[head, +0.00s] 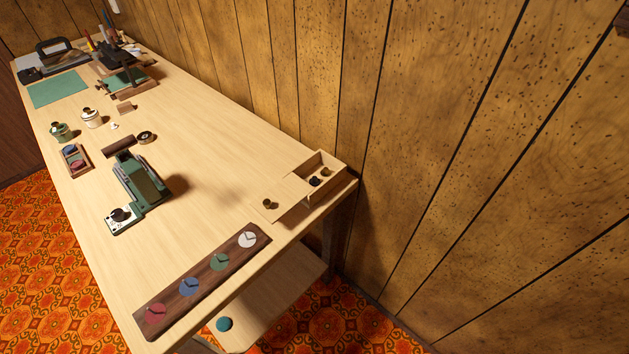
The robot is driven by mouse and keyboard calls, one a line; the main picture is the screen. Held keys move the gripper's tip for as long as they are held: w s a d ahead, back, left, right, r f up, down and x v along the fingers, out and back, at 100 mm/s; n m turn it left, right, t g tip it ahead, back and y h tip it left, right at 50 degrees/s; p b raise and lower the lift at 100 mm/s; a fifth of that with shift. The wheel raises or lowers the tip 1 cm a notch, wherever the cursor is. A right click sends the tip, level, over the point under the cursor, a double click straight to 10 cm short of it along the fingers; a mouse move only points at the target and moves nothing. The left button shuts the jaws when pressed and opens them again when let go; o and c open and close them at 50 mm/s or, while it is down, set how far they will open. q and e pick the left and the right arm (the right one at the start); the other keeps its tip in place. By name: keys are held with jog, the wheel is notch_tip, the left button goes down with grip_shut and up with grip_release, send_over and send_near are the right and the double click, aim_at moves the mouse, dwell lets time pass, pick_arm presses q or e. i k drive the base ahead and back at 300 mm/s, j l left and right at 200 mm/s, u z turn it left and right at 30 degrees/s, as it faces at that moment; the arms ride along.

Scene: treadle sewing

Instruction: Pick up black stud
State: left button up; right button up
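A small black stud (315,182) sits in a compartment of the light wooden box (338,164) at the table's right end. A dark brass-coloured piece (326,172) lies close behind it in the same box. Another brass-coloured piece (269,203) lies in the lower, flatter section to the left of the box. Neither of my grippers shows in the head view.
A green press (143,180) stands mid-table. A dark wooden strip (201,281) with coloured discs lies along the near edge. The tabletop (225,150) between press and box is clear. The panelled wall (420,130) rises close behind the box. A teal disc (224,324) lies below the table.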

aim_at(314, 181)
jog(key=j+u, duration=0.2)
jog(key=u, duration=0.2)
jog(key=j+u, duration=0.2)
jog(key=u, duration=0.25)
jog(key=j+u, duration=0.2)
jog(key=u, duration=0.2)
jog(key=z, duration=1.45)
jog(key=i+l, duration=0.2)
jog(key=l, duration=0.15)
jog(key=i+l+u, duration=0.15)
jog(key=l, duration=0.2)
jog(key=i+l, duration=0.2)
jog(key=l, duration=0.15)
jog(key=i+u, duration=0.05)
